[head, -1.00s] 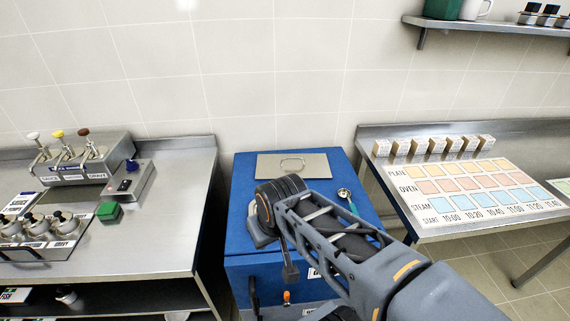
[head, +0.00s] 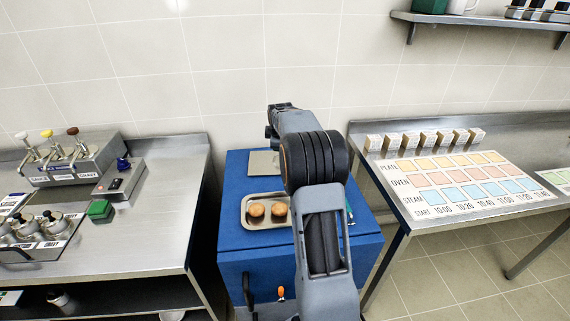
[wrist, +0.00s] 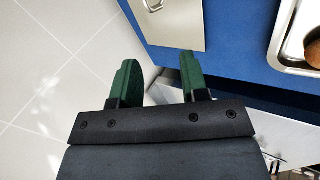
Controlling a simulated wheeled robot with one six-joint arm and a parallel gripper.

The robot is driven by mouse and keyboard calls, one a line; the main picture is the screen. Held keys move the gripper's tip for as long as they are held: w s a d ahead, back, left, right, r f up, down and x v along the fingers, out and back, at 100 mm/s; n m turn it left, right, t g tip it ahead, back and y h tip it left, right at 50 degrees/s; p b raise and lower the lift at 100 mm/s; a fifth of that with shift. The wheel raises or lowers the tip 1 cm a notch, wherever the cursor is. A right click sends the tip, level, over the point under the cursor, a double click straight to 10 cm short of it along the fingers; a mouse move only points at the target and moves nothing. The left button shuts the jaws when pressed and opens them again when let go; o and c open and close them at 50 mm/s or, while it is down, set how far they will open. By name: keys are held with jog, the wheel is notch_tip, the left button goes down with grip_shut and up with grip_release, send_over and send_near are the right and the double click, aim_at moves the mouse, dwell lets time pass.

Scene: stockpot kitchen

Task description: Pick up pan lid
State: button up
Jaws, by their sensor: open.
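The pan lid (head: 262,165) is a flat grey metal plate lying at the back of the blue cabinet top, partly hidden behind my arm in the head view. In the wrist view the lid (wrist: 176,25) shows at the top, with part of its handle (wrist: 153,5) at the picture's upper edge. My gripper (wrist: 158,72) has two green fingers spread apart with nothing between them. The fingers appear just short of the lid's edge in the picture and apart from it. The fingertips are not clear in the head view.
A metal tray (head: 249,222) with two brown rolls (head: 256,210) sits in front of the lid on the blue cabinet (head: 232,240). Steel counters stand on the left (head: 165,220) and right (head: 420,228). The tiled wall (head: 230,70) rises behind.

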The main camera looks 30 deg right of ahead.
jog(key=shift+n+h, duration=0.3)
jog(key=shift+n, duration=0.4)
jog(key=w+d+f, duration=0.2)
jog(key=f, duration=0.1)
jog(key=w+d+f, duration=0.1)
jog(key=d+f, duration=0.1)
jog(key=f, duration=0.1)
jog(key=w+d+f+p, duration=0.1)
jog(key=w+d+f, duration=0.1)
jog(key=f, duration=0.1)
jog(key=shift+w+d, duration=0.3)
jog(key=shift+d, duration=0.1)
jog(key=shift+p+x, duration=0.9)
jog(key=shift+x, duration=2.2)
jog(key=shift+a, duration=0.1)
grip_shut()
jog(key=shift+w+r, duration=0.1)
